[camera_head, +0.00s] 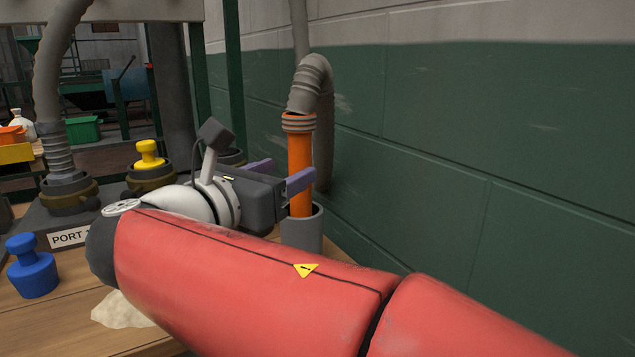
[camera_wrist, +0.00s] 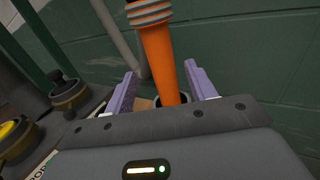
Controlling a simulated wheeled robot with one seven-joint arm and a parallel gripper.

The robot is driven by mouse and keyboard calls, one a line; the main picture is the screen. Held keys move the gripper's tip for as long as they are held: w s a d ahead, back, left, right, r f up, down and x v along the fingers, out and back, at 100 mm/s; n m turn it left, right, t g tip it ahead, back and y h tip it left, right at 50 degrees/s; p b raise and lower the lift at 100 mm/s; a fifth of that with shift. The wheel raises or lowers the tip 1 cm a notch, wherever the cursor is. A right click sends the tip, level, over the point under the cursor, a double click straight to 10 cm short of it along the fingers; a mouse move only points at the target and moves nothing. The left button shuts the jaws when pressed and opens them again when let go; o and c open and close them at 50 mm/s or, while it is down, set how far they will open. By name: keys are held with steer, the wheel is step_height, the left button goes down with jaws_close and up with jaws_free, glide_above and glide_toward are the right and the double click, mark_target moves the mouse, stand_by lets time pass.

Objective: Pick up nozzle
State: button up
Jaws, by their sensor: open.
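The nozzle (camera_head: 300,165) is an orange tube with a ribbed grey collar and a grey hose curving over its top. It stands upright with its lower end inside a grey cylindrical holder (camera_head: 302,232). My gripper (camera_head: 280,172) has purple fingers and is open beside the tube. In the wrist view the nozzle (camera_wrist: 160,62) rises between the two spread fingers of my gripper (camera_wrist: 160,82), with a visible gap on each side. Contact with the tube cannot be seen. My red arm hides part of the table in the head view.
A green and grey wall (camera_head: 470,150) stands close behind and right of the nozzle. Left are a port panel with a yellow plug (camera_head: 150,155), a ribbed hose (camera_head: 55,100) and a blue plug (camera_head: 32,268) on the wooden table. A pale powder pile (camera_head: 118,312) lies in front.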

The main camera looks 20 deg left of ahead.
mark_target(308, 163)
steer(key=w, duration=0.2)
steer(key=w+d, duration=0.1)
steer(key=w, duration=0.3)
steer(key=shift+w+d+f, duration=0.15)
steer(key=shift+d+f, duration=0.05)
steer(key=shift+d, duration=0.05)
steer(key=shift+c, duration=0.3)
steer(key=c, duration=1.1)
steer(key=shift+o, duration=0.2)
steer(key=shift+r, duration=0.1)
